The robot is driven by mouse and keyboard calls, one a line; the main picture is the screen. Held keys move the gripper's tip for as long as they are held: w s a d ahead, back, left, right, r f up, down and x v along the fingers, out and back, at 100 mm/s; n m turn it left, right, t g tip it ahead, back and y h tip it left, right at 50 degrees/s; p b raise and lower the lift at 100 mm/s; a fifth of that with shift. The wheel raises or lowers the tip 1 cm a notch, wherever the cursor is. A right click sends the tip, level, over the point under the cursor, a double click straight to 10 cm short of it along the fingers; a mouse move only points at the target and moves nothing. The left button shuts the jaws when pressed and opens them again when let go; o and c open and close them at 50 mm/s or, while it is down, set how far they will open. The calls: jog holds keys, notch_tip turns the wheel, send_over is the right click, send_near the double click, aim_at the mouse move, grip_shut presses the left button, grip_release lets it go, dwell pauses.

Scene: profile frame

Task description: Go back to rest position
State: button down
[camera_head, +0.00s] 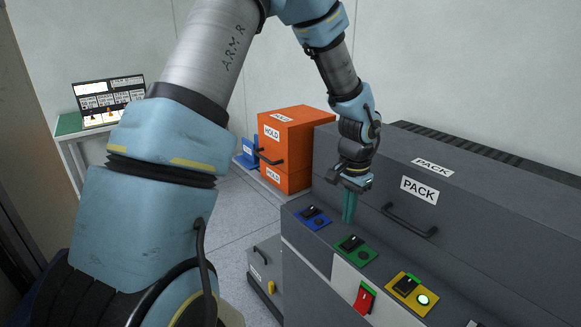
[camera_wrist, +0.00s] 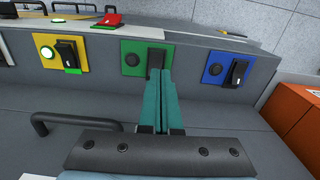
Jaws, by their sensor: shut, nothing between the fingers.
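My gripper (camera_head: 348,219) points down with its teal fingers shut and empty. It is over the control ledge, in front of the grey PACK cabinet, between the blue panel (camera_head: 303,223) and the green panel (camera_head: 344,256). In the wrist view my gripper (camera_wrist: 160,82) reaches toward the green panel (camera_wrist: 126,68) and partly covers its black switch (camera_wrist: 156,60). I cannot tell whether the fingertips touch it. The yellow panel (camera_head: 396,296) has a lit green button (camera_head: 423,300); the blue and green panels' round buttons look dark.
The grey PACK cabinet (camera_head: 460,205) with a bar handle (camera_head: 408,222) stands close behind my gripper. A red switch (camera_head: 364,298) is on the white front section. Orange HOLD boxes (camera_head: 296,135) stand at the back. A screen (camera_head: 108,100) is at far left. Open floor (camera_head: 215,215) lies between.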

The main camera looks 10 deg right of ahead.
jog(key=s+a+r+n, duration=0.1)
jog(key=a+r+n, duration=0.2)
jog(key=a, duration=0.6)
jog(key=s+a+r+n+t, duration=0.1)
jog(key=s+a+r+n, duration=0.1)
jog(key=a, duration=0.8)
jog(key=s+a+r+n, duration=0.1)
jog(key=a+r+n, duration=0.3)
jog(key=a, duration=0.6)
jog(key=shift+s+a+n+t, duration=0.15)
jog(key=shift+a+n+t, duration=0.15)
jog(key=shift+n, duration=0.6)
